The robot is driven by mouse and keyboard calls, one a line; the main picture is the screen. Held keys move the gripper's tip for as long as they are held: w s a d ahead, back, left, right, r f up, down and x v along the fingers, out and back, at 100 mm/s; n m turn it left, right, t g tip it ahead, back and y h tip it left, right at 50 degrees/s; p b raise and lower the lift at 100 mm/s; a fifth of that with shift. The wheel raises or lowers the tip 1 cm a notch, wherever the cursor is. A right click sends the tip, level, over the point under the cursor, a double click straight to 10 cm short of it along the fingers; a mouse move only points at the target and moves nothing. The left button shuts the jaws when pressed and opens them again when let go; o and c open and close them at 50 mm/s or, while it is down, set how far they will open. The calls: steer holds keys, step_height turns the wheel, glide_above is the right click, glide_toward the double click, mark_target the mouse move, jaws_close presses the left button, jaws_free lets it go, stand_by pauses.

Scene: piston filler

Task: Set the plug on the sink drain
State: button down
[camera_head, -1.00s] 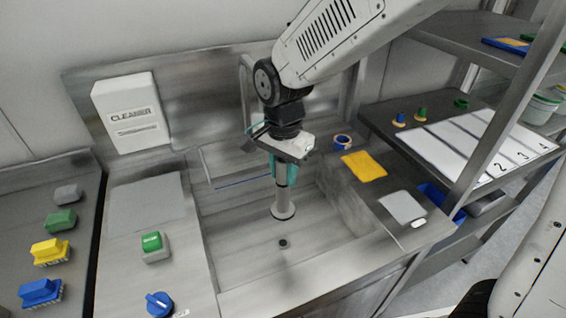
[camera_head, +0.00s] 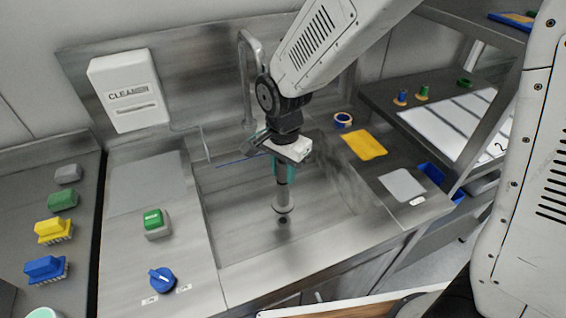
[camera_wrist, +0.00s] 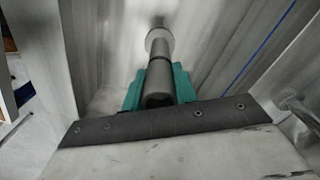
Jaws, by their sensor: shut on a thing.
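The plug is a grey upright post with a round flared disc at its bottom; the disc (camera_head: 283,209) shows in the head view inside the steel sink (camera_head: 228,205). My gripper (camera_head: 284,172) is shut on the post near its top, with teal fingers. In the wrist view the plug (camera_wrist: 159,75) runs away between the teal fingers to its pale disc. The dark drain hole (camera_head: 283,220) is in the sink floor, just below and in front of the disc in the picture. I cannot tell how high the disc is above the floor.
A faucet (camera_head: 248,70) stands behind the sink. Left of it are a green button (camera_head: 153,219), a blue knob (camera_head: 162,279) and several brushes. On the right ledge lie a tape roll (camera_head: 342,119), a yellow cloth (camera_head: 364,145) and a grey pad (camera_head: 403,184).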

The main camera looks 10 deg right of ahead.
mark_target(283, 191)
steer(key=shift+f, duration=3.85)
steer(key=c, duration=0.6)
jaws_free()
steer(key=shift+r, duration=10.5)
